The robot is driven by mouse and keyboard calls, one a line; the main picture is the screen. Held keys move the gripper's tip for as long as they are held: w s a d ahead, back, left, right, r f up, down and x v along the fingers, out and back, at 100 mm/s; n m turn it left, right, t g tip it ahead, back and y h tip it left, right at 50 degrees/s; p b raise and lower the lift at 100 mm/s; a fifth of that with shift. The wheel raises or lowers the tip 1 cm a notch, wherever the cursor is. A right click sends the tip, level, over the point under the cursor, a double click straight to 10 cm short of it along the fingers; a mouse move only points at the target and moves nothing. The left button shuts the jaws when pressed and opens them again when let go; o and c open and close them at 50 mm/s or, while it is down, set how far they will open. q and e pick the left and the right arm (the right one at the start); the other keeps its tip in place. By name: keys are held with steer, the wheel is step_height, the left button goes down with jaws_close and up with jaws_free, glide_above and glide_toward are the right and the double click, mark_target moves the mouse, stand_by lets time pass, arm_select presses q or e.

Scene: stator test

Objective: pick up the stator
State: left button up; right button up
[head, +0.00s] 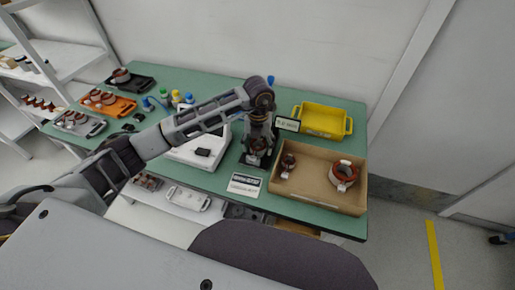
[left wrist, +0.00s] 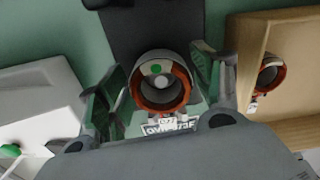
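A stator (left wrist: 163,106) with a grey rim, orange-brown windings and a round opening sits on a dark stand in the left wrist view. In the head view this stator (head: 257,147) shows partly below my left gripper (head: 259,138). In the left wrist view the fingers of my left gripper (left wrist: 160,82) are spread on either side of the stator. They look close to its sides but apart from it. A printed label (left wrist: 169,127) shows just in front of the stator. My right gripper is not in view.
A brown box (head: 315,197) with two stators stands right of the stand, close to my left gripper. A white box (head: 187,155) stands left. A yellow bin (head: 321,119) is behind. A small display (head: 287,124) and a label plate (head: 245,184) are nearby.

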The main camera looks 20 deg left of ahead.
arm_select(q)
steer(key=c, duration=0.9)
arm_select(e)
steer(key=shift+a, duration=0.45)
arm_select(q)
steer(key=shift+r, duration=0.1)
steer(key=shift+w+r, duration=0.1)
steer(key=shift+r, duration=0.65)
step_height(320, 180, up, 7)
steer(key=shift+f, duration=0.1)
steer(key=shift+r, duration=0.8)
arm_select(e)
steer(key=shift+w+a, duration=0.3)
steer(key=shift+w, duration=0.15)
